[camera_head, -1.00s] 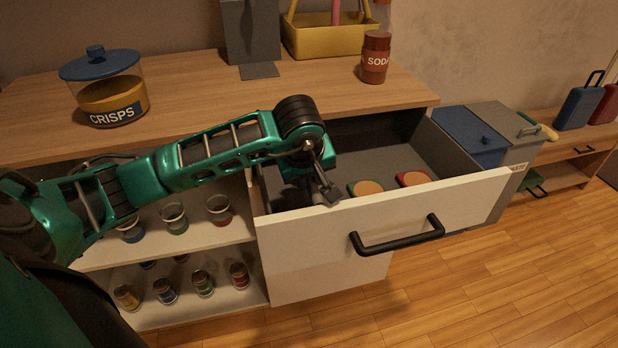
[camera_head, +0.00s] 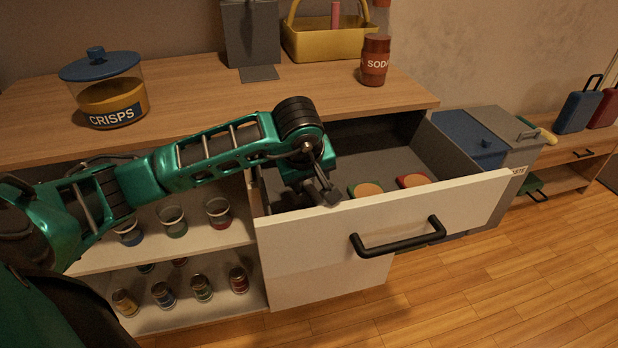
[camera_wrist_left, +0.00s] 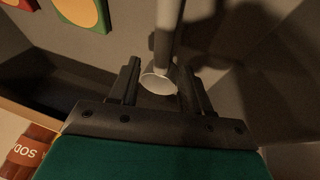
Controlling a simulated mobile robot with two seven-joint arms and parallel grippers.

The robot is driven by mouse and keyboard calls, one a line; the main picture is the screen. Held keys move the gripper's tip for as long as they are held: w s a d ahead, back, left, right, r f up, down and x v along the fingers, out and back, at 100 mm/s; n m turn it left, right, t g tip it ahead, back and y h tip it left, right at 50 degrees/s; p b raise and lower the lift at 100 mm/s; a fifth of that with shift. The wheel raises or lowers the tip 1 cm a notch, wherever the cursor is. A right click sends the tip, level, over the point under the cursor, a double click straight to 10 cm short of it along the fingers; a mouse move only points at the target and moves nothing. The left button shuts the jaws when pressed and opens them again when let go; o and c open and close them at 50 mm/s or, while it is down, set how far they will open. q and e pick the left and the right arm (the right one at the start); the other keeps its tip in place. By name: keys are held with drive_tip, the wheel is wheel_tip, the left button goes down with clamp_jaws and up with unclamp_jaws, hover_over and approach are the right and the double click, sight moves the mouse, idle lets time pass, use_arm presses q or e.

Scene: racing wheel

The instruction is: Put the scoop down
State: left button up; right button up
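My left gripper (camera_head: 318,190) is inside the open drawer (camera_head: 440,195), near its front left corner. In the left wrist view its two fingers (camera_wrist_left: 160,82) stand apart. A pale grey rod with a whitish oval end, apparently the scoop (camera_wrist_left: 168,40), shows between and beyond the fingers. I see no finger closed on it. Its far end runs out of the top of that view. In the head view the scoop is hidden behind my arm and the drawer front. My right gripper is in neither view.
Two round-patterned pieces, one green-edged (camera_head: 368,189) and one red-edged (camera_head: 412,181), lie in the drawer. The countertop (camera_head: 215,85) holds a crisps jar (camera_head: 105,95), a soda bottle (camera_head: 375,62) and a yellow caddy (camera_head: 325,40). Cups and cans stand on shelves below my arm.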

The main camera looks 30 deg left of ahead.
use_arm(q)
drive_tip(key=shift+s+a+f, duration=0.1)
drive_tip(key=shift+s+f, duration=0.15)
drive_tip(key=shift+f, duration=0.3)
drive_tip(key=shift+r+p, duration=0.3)
drive_tip(key=shift+p, duration=0.1)
drive_tip(key=p+v, duration=0.2)
drive_tip(key=v, duration=1)
drive_tip(key=shift+w+r+p, duration=0.3)
drive_tip(key=shift+r, duration=0.1)
